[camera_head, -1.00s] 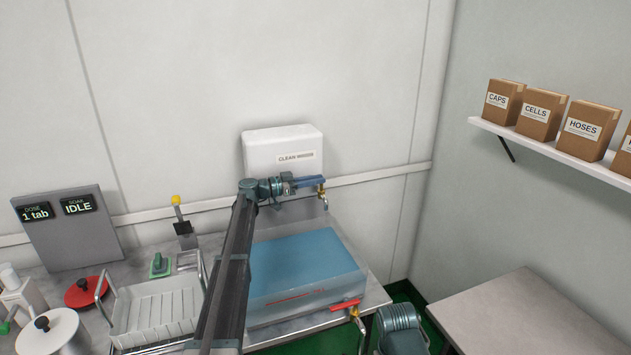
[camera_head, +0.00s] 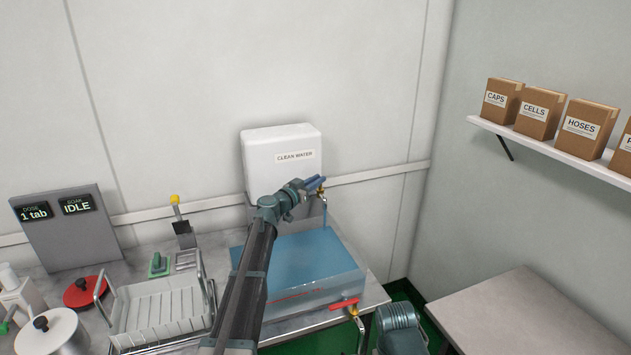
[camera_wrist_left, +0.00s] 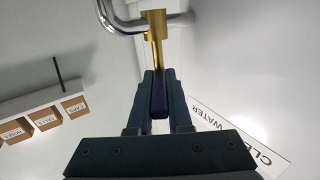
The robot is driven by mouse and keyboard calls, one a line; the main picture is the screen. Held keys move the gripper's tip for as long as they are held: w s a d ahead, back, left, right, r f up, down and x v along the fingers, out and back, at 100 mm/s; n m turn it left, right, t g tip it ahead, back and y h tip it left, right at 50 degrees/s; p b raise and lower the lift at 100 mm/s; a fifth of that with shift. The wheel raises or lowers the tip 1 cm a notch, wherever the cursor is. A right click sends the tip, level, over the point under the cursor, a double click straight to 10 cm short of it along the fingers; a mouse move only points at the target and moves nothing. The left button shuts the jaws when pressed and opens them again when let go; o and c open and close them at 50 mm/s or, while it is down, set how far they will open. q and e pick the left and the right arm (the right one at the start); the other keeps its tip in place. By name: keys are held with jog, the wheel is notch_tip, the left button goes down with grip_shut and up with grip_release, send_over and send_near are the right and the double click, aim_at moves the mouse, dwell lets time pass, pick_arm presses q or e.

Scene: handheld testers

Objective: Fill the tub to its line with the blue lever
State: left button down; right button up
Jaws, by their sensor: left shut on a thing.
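The blue lever (camera_wrist_left: 159,97) is held between the fingers of my left gripper (camera_head: 314,184), which also shows in the left wrist view (camera_wrist_left: 160,90). The lever joins a brass tap (camera_wrist_left: 155,25) with a curved chrome spout (camera_wrist_left: 115,18). The tap is on the white clean water tank (camera_head: 283,155) at the wall. A thin bluish streak shows below the spout. The clear tub (camera_head: 345,290) stands below, looking blue inside, with a red line (camera_head: 297,294) low on its front. My left arm hides its left part. The exact water level against the line is unclear.
A red-handled tap (camera_head: 345,304) is at the tub's front right. A white rack (camera_head: 155,312), a red lid (camera_head: 80,292) and a grey display panel (camera_head: 68,228) stand left. A bare table (camera_head: 510,315) and shelf boxes (camera_head: 537,113) are at right.

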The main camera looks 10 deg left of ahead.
pick_arm(q)
jog(key=shift+s+d+n+t+y, duration=0.15)
jog(key=shift+n+t+y, duration=0.45)
jog(key=shift+n+y, duration=0.8)
jog(key=shift+y, duration=0.4)
jog(key=c, duration=0.8)
grip_release()
jog(key=shift+c, duration=0.2)
jog(key=v, duration=1.3)
jog(key=shift+s, duration=0.35)
